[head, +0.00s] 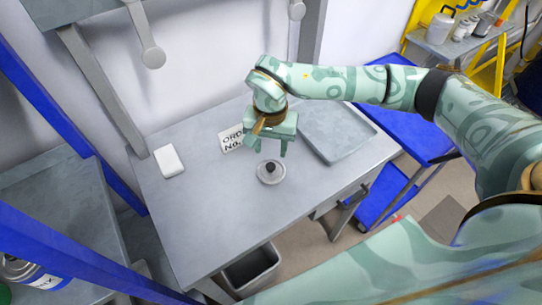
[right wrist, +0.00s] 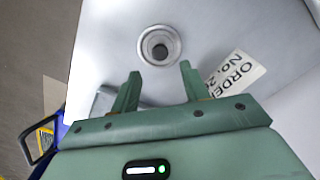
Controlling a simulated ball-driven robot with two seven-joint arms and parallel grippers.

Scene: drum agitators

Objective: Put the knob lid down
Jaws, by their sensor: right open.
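The knob lid (head: 271,172) is a small round grey disc with a dark knob in its middle. It lies flat on the grey table (head: 200,215), near the middle. It also shows in the right wrist view (right wrist: 159,46), just beyond my fingertips. My right gripper (head: 266,150) is open and empty above and slightly behind the lid, apart from it. Its two spread fingers show in the right wrist view (right wrist: 158,80), with the lid between and ahead of them. My left gripper is not in view.
A paper card with "ORDER No." (head: 231,138) lies behind the gripper. A shallow grey tray (head: 338,134) is at the table's right, a white block (head: 170,161) at its left. A dark bin (head: 252,270) stands below the front edge. The table's front left is clear.

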